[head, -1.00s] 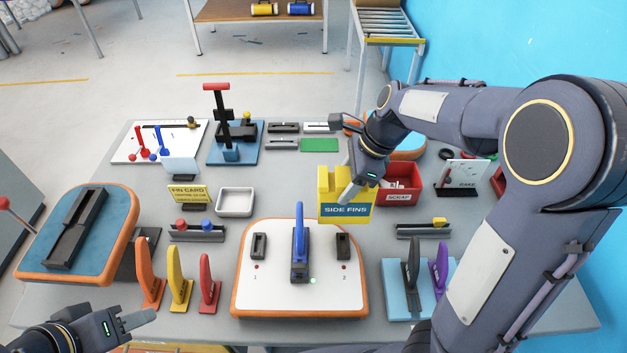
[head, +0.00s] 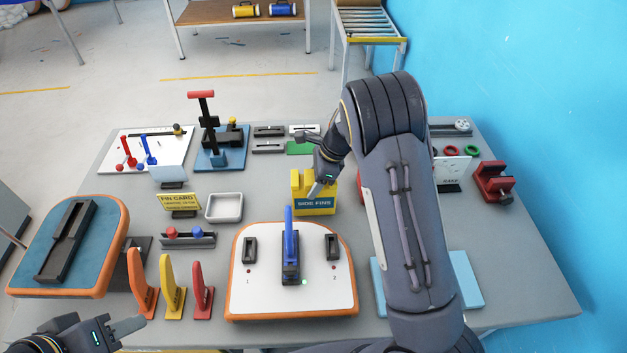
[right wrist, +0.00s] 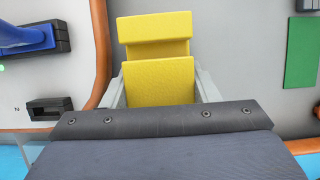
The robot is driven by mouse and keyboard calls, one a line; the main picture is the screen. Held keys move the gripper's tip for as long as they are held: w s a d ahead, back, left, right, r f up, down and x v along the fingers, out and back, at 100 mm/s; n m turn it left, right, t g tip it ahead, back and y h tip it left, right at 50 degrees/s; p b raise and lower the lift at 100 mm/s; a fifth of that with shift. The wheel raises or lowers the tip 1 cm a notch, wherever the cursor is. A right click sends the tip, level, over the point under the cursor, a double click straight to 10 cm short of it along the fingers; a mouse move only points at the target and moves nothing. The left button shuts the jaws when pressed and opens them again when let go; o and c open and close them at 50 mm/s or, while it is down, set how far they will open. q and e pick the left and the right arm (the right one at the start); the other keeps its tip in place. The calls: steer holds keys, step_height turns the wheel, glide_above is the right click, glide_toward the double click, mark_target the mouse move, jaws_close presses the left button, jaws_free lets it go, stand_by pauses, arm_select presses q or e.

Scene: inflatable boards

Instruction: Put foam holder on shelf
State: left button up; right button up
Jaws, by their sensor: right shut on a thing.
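The yellow foam holder (head: 313,205), labelled SIDE FINS, is upright behind the white-topped board on the table. My right gripper (head: 318,188) is shut on it from above and to the right. In the right wrist view the yellow foam (right wrist: 158,80) sits between the two grey fingers of my right gripper (right wrist: 162,85). I cannot tell whether its base touches the table. My left gripper (head: 128,326) is at the lower left, near the orange fin, away from the holder. Its finger gap does not show. A raised wooden surface (head: 205,14) stands at the back; I cannot tell whether it is the shelf.
The white-topped board (head: 255,295) holds an upright blue fin (head: 288,232). A white tray (head: 224,207) and a fin card (head: 179,201) stand left of the holder. Green and grey pieces lie behind it. My right arm hides much of the table's right side.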

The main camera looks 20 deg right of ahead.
steer(key=shift+f, duration=0.15)
steer(key=shift+f, duration=0.1)
steer(key=o, duration=1.3)
steer(key=shift+c, duration=0.2)
